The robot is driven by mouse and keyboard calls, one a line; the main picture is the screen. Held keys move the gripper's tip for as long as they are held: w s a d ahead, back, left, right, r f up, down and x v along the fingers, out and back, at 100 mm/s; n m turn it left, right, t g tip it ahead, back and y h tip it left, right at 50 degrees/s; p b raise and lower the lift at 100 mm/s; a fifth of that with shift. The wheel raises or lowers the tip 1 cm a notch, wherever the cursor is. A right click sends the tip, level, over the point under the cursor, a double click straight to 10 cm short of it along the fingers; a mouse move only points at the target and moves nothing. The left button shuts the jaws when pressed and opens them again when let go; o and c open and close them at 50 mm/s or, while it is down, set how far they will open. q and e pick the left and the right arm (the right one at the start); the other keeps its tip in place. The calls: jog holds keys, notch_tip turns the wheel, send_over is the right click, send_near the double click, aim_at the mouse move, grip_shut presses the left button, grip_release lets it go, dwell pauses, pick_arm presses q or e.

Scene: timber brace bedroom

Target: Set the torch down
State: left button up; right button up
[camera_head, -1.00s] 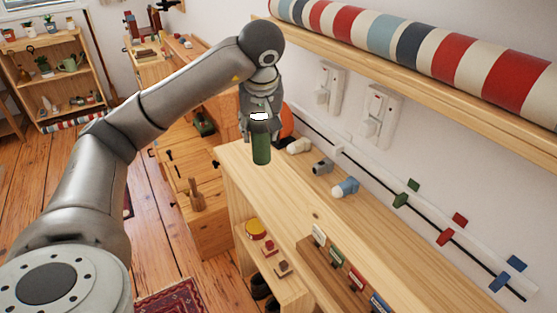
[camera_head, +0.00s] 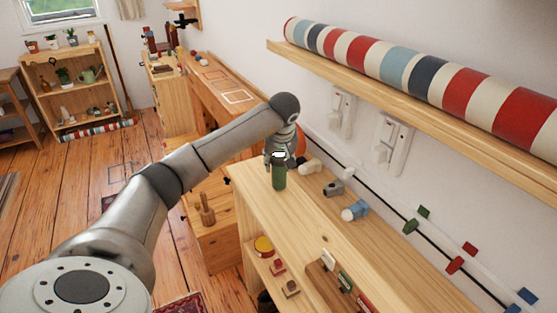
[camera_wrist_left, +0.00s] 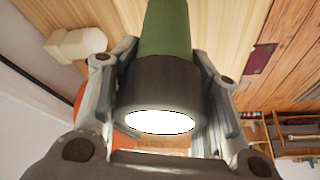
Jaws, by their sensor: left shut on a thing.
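The torch (camera_head: 279,176) has a green body, a dark head and a bright white lens facing up. My left gripper (camera_head: 278,158) is shut around its head, and the torch hangs upright below it. The torch's lower end appears at the wooden cabinet top (camera_head: 300,214), near its far end; I cannot tell whether it touches. In the left wrist view the torch (camera_wrist_left: 162,80) sits between the two fingers, lens towards the camera, its far end cut off by the frame. My right gripper is not in view.
On the cabinet top, to the torch's right, lie a cream piece (camera_head: 311,167), a grey piece (camera_head: 333,188) and a blue-and-white piece (camera_head: 355,211). A wall shelf (camera_head: 400,88) with a striped roll (camera_head: 425,76) is above. The cabinet top's middle is clear.

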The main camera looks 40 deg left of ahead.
pick_arm(q)
jog(key=shift+f, duration=0.2)
jog(key=shift+f, duration=0.1)
jog(key=o, duration=1.1)
jog(key=shift+r, duration=0.2)
jog(key=shift+s+d+r, duration=0.1)
jog(key=shift+r, duration=0.25)
jog(key=b+v, duration=0.1)
jog(key=v, duration=0.8)
jog(key=shift+d+r, duration=0.1)
jog(key=shift+r, duration=0.25)
jog(key=shift+s+d+r, duration=0.2)
jog(key=shift+s+r, duration=0.1)
jog(key=shift+r, duration=0.3)
